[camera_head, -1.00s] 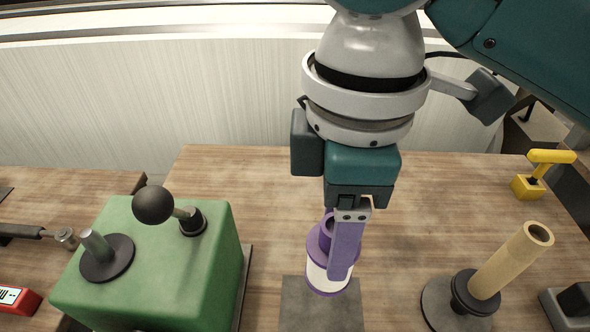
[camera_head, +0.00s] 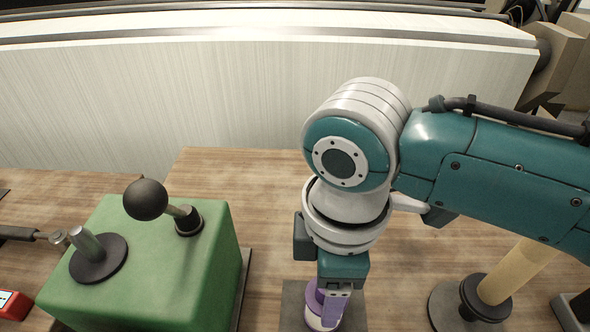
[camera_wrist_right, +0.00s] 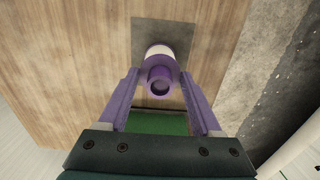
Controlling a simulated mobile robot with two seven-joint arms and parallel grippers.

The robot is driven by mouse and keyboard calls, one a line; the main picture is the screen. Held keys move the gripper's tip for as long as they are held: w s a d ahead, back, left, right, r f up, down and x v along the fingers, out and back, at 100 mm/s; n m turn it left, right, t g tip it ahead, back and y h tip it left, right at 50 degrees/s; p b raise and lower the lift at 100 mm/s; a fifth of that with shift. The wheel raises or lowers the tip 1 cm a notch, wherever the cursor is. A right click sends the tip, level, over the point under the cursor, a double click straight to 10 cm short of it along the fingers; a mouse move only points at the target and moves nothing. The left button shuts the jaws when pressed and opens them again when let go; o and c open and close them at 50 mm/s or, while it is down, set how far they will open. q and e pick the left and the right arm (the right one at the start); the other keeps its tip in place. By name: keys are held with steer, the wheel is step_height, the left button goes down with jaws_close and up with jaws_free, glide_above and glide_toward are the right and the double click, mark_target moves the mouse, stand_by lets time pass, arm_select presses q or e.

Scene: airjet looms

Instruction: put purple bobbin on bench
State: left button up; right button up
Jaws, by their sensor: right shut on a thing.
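The purple bobbin (camera_head: 314,308), with a pale winding, is upright at the bottom edge of the head view, partly cut off. My right gripper (camera_head: 334,308) points down and is shut on it. In the right wrist view the bobbin (camera_wrist_right: 160,76) is between the fingertips, over the dark square plate (camera_wrist_right: 148,35) on the wooden bench (camera_wrist_right: 75,60). The bench (camera_head: 255,195) also shows in the head view. I cannot tell whether the bobbin touches the plate. My left gripper is not in view.
A green block (camera_head: 155,275) with a black ball-topped lever stands left of the bobbin. A tan tube (camera_head: 512,272) on a round dark base stands to the right, partly behind my arm. A pale panel (camera_head: 150,100) closes off the back. The bench behind the bobbin is clear.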

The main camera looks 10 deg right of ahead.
steer(key=shift+f, duration=0.2)
steer(key=o, duration=1.4)
steer(key=shift+r, duration=0.1)
step_height(320, 180, up, 12)
steer(key=p, duration=0.2)
steer(key=s+a+f+m+t+y, duration=0.1)
steer(key=s+a+f+m+y, duration=0.15)
steer(key=s+m, duration=0.2)
steer(key=s+d+m+t, duration=0.1)
steer(key=s+d+m, duration=0.1)
steer(key=d, duration=0.2)
steer(key=s+d+m+h, duration=0.1)
steer(key=s+d+m, duration=0.2)
steer(key=d, duration=0.1)
steer(key=s+d+m+t+h, duration=0.1)
steer(key=s+d+m, duration=0.1)
steer(key=d+m, duration=0.1)
steer(key=shift+s+d+t, duration=0.3)
steer(key=shift+s+d, duration=0.05)
steer(key=shift+d, duration=0.1)
